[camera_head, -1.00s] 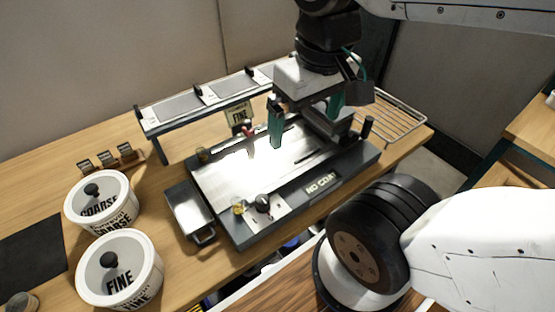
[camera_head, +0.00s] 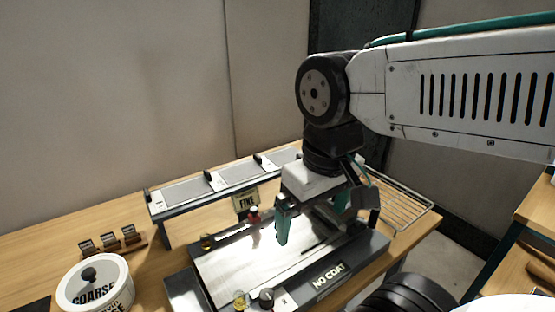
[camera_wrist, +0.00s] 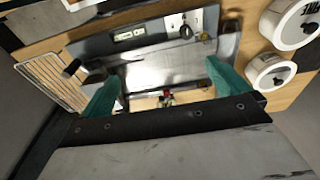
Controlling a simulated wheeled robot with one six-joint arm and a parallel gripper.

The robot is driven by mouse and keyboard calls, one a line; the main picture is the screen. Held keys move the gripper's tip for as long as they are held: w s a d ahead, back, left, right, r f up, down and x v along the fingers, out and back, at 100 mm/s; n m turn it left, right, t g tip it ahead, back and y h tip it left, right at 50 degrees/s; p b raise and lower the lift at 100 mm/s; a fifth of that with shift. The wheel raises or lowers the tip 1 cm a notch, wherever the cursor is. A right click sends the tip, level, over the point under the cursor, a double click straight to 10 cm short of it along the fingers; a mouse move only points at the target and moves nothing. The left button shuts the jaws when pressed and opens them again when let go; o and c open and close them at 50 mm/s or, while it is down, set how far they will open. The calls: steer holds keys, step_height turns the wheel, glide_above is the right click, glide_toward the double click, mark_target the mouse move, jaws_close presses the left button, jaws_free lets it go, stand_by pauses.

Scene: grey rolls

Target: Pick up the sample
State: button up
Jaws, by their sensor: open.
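My gripper (camera_head: 308,222) is open, its green fingers apart, above the metal plate of a dark machine (camera_head: 250,250) labelled NO COAT. In the wrist view my gripper (camera_wrist: 165,88) spans the shiny plate, with nothing seen between the fingers. A small red-topped item (camera_head: 254,215) stands at the plate's back edge, beside a FINE sign (camera_head: 246,201). It also shows in the wrist view (camera_wrist: 166,97), near the lower edge of the plate. I cannot tell which thing is the sample.
A raised rack with grey panels (camera_head: 186,192) stands behind the machine. A wire rack (camera_head: 402,210) lies at the right. A dark tray (camera_head: 184,290) sits left of the machine.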

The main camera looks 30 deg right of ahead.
stand_by(0.3)
steer(key=shift+w, duration=0.1)
steer(key=c, duration=0.5)
steer(key=w, duration=0.2)
steer(key=w+d, duration=0.1)
steer(key=shift+w+d+f+t, duration=0.1)
steer(key=shift+w+f+t, duration=0.1)
steer(key=shift+f+t, duration=0.15)
steer(key=c, duration=0.9)
steer(key=t, duration=1.1)
glide_toward(257, 155)
steer(key=shift+w+f+g+h, duration=0.25)
steer(key=shift+w+f+h, duration=0.1)
steer(key=shift+w, duration=0.3)
steer(key=shift+w+f+t, duration=0.4)
steer(key=shift+w+f, duration=0.05)
steer(key=shift+w, duration=0.25)
steer(key=shift+x, duration=3.65)
